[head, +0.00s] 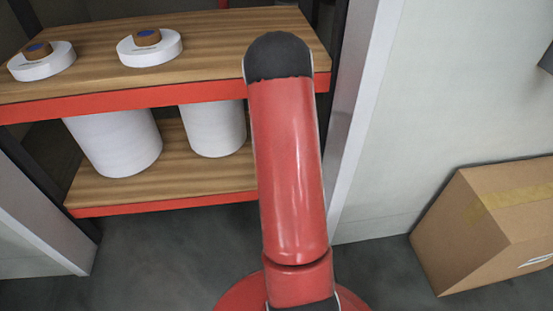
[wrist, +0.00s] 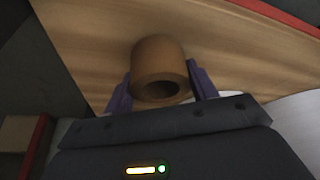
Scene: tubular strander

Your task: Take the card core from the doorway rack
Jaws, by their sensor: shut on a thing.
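In the wrist view my gripper (wrist: 160,90) is shut on a brown card core (wrist: 160,62), a short hollow tube with its open end facing the camera. One dark purple finger is on each side of it. Behind the core is a wooden shelf surface of the rack; I cannot tell whether the core touches it. In the head view the doorway rack (head: 110,99) has wooden shelves with red edges. My red arm stands in front of its right end and hides my gripper and the held core there.
Two white discs with brown, blue-centred cores, one at left (head: 42,62) and one farther right (head: 150,46), sit on the upper shelf. Two white cylinders (head: 115,140) (head: 215,128) stand on the lower shelf. A cardboard box (head: 465,235) is on the floor at right, by a pale wall.

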